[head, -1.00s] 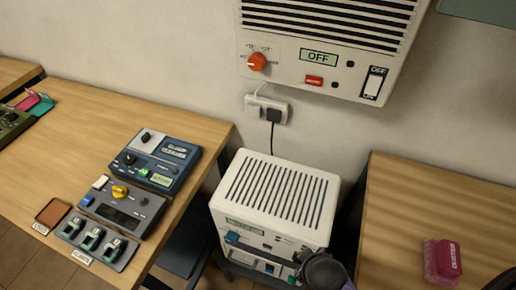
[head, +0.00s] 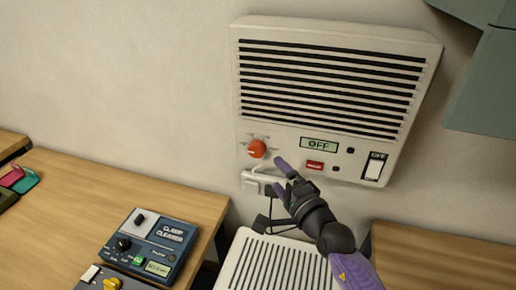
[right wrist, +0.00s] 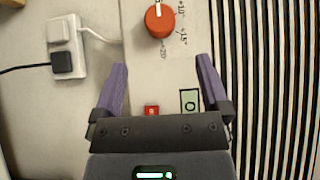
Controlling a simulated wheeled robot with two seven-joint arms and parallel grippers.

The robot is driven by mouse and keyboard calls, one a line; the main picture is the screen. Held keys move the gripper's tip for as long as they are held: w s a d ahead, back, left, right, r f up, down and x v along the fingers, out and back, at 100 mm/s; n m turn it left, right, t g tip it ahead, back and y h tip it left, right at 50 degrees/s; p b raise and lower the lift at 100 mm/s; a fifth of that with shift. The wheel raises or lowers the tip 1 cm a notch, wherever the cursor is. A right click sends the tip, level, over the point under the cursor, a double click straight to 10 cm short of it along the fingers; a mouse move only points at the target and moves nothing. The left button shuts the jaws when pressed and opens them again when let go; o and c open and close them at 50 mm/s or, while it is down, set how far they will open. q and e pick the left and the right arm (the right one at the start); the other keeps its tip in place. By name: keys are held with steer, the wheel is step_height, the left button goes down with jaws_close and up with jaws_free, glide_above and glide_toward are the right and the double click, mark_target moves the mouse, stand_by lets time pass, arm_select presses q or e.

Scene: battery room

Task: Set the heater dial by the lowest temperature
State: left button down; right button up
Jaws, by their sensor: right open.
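The wall heater (head: 325,85) is a beige box with black slats. Its orange-red dial (head: 257,148) is at the lower left of the panel, with small temperature marks around it. The heater display (head: 319,145) reads OFF. A red button (head: 315,165) and a white rocker switch (head: 375,166) labelled OFF are also on the panel. My right gripper (head: 278,175) is open and empty, just below and right of the dial. In the right wrist view the dial (right wrist: 160,21) lies ahead of and between the purple fingers (right wrist: 161,78). My left gripper is out of view.
A wall socket (head: 262,180) with a plug and cable is below the dial, close to my right gripper. A white slatted unit (head: 275,265) stands below. The left table (head: 90,205) holds a blue clamp cleaner (head: 150,240). A grey-green box (head: 488,85) hangs at the right.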

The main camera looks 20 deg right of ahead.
mark_target(259, 154)
steer(key=w, duration=0.2)
steer(key=w+a+b, duration=0.1)
steer(key=w, duration=0.4)
steer(key=shift+w+a+f, duration=0.15)
steer(key=shift+w+a, duration=0.1)
steer(key=shift+w+a+b, duration=0.15)
steer(key=shift+w+b, duration=0.2)
steer(key=shift+w, duration=0.3)
